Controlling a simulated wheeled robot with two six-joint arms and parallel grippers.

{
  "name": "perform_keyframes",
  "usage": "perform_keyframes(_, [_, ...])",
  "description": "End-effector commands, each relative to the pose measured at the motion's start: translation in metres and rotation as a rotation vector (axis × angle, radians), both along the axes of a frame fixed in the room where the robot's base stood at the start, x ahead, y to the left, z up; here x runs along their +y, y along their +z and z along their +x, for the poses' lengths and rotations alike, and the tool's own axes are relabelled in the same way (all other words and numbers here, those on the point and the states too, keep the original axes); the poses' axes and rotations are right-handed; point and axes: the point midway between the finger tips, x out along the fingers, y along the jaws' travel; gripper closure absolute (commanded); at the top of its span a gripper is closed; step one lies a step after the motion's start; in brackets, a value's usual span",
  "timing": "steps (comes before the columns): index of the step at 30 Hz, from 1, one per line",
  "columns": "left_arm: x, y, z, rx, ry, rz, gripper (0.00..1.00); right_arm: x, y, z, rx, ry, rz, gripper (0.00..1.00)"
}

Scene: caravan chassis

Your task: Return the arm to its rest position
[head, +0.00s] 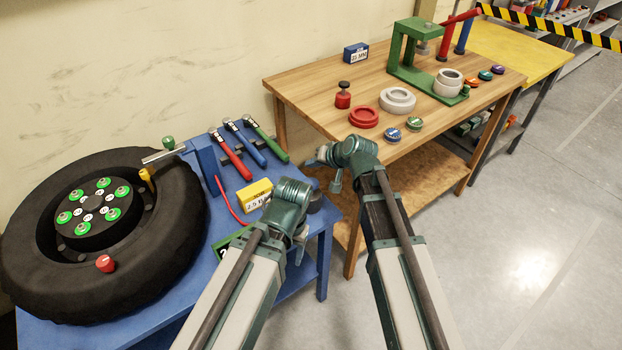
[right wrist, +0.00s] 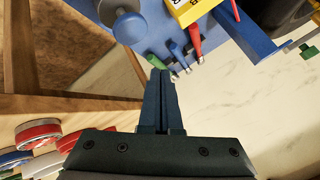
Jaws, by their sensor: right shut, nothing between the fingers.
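My right arm reaches up from the bottom of the head view, and its wrist bends left over the gap between the blue table and the wooden table. My right gripper (head: 318,158) is small there. In the right wrist view the gripper (right wrist: 160,76) has its two dark fingers together, with nothing between them. My left arm reaches over the right end of the blue table. Its gripper (head: 300,243) is mostly hidden behind the wrist, so I cannot tell its jaws.
The blue table (head: 310,232) carries a tyre (head: 165,245), several coloured-handled tools (head: 247,142) and a yellow box (head: 254,194). The wooden table (head: 330,75) holds a green press (head: 405,62), a red ring (head: 363,118) and a grey ring (head: 397,100). Open floor lies right.

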Motion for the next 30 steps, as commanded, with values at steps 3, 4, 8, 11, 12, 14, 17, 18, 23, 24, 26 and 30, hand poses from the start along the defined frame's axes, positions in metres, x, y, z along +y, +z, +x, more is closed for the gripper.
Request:
perform_keyframes(3, [0.0, -0.001, 0.0, 0.0, 0.0, 0.0, 0.36, 0.0, -0.001, 0.0, 0.0, 0.0, 0.0, 1.0])
perform_keyframes(4, [0.0, -0.001, 0.0, 0.0, 0.0, 0.0, 0.36, 0.0, -0.001, 0.0, 0.0, 0.0, 0.0, 1.0])
perform_keyframes(8, [0.0, -0.001, 0.0, 0.0, 0.0, 0.0, 0.36, 0.0, -0.001, 0.0, 0.0, 0.0, 0.0, 1.0])
perform_keyframes(11, [0.0, -0.001, 0.0, 0.0, 0.0, 0.0, 0.36, 0.0, -0.001, 0.0, 0.0, 0.0, 0.0, 1.0])
perform_keyframes(12, [0.0, -0.001, 0.0, 0.0, 0.0, 0.0, 0.36, 0.0, -0.001, 0.0, 0.0, 0.0, 0.0, 1.0])
perform_keyframes(14, [0.0, -0.001, 0.0, 0.0, 0.0, 0.0, 0.36, 0.0, -0.001, 0.0, 0.0, 0.0, 0.0, 1.0])
perform_keyframes(17, [0.0, -0.001, 0.0, 0.0, 0.0, 0.0, 0.36, 0.0, -0.001, 0.0, 0.0, 0.0, 0.0, 1.0])
perform_keyframes(18, [0.0, -0.001, 0.0, 0.0, 0.0, 0.0, 0.36, 0.0, -0.001, 0.0, 0.0, 0.0, 0.0, 1.0])
perform_keyframes(23, [0.0, -0.001, 0.0, 0.0, 0.0, 0.0, 0.36, 0.003, -0.007, -0.015, 0.024, 0.028, -0.032, 1.0])
perform_keyframes(24, [0.0, -0.001, 0.0, 0.0, 0.0, 0.0, 0.36, 0.006, -0.013, -0.029, 0.048, 0.054, -0.064, 1.0])
perform_keyframes(26, [0.0, -0.001, 0.0, 0.0, 0.0, 0.0, 0.36, 0.008, -0.025, -0.058, 0.099, 0.104, -0.134, 1.0])
perform_keyframes(30, [0.0, -0.001, 0.0, 0.0, 0.0, 0.0, 0.36, 0.0, -0.053, -0.139, 0.256, 0.232, -0.35, 1.0])
